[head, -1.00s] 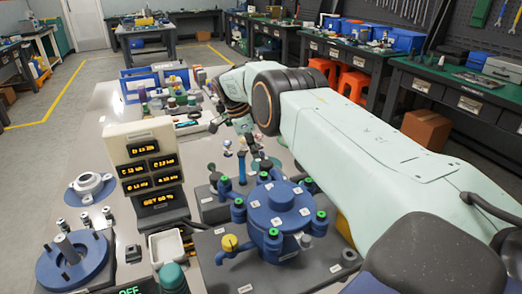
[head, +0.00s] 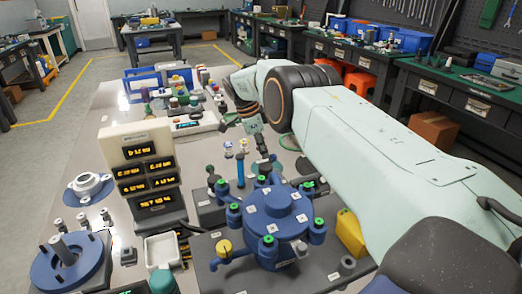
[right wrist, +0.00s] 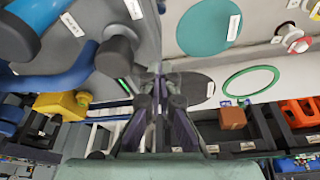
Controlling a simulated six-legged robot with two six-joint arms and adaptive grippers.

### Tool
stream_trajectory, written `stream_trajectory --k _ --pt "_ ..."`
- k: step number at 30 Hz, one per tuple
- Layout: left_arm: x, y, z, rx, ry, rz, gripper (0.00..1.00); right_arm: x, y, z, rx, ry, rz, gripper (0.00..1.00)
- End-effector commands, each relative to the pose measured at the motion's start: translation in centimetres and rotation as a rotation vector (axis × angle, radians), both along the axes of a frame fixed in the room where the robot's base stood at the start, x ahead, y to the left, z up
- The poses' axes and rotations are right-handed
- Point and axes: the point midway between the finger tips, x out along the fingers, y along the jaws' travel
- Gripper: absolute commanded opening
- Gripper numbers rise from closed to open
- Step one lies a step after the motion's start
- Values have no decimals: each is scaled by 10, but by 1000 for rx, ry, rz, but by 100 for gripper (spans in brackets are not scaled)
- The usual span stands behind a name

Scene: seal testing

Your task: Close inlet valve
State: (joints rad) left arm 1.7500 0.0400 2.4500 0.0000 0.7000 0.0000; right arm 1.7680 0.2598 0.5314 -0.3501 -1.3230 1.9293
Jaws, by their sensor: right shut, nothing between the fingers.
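The blue test vessel (head: 275,207) with green-topped clamps stands on a dark base plate. Which one is the inlet valve, I cannot tell. My right gripper (head: 266,152) is behind the vessel, apart from both valves; in the right wrist view its fingers (right wrist: 158,92) are together and empty. A grey knob (right wrist: 116,56), a blue pipe (right wrist: 65,72) and a yellow part (right wrist: 62,104) show left of the fingers there. My left gripper is out of view.
A display stand (head: 148,175) and a white tray (head: 162,249) are left of the vessel. A blue flange (head: 68,262) lies at the front left. A yellow block (head: 350,232) is right of the vessel, close to my right arm.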

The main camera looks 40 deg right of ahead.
Motion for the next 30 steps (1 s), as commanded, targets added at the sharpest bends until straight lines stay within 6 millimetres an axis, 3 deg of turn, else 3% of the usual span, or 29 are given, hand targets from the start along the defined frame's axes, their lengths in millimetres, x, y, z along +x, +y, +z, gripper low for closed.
stream_trajectory --k 30 --pt "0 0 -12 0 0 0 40 -18 -21 -2 -2 1 -325 0"
